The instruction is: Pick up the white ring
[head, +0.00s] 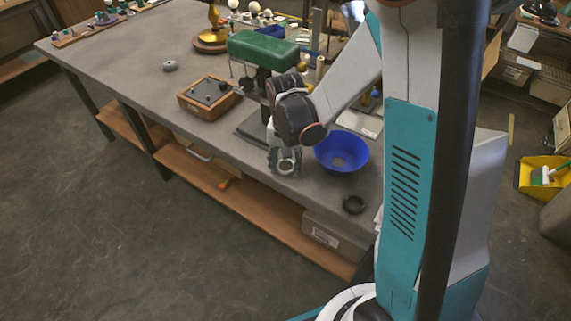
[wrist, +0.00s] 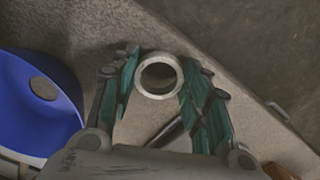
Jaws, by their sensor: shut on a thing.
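The white ring (wrist: 160,96) is between the two green-padded fingers of my gripper (wrist: 158,82) in the wrist view, near their tips. The fingers are shut on its sides, and its open hole faces the camera. In the head view my gripper (head: 285,164) hangs down near the table's front edge, with the pale ring (head: 286,160) between its fingers. I cannot tell for sure whether the ring touches the table.
A blue bowl (head: 328,153) with a grey round spot at its bottom stands just right of my gripper. A wooden box (head: 208,98) and a green-topped stand (head: 262,49) are behind-left.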

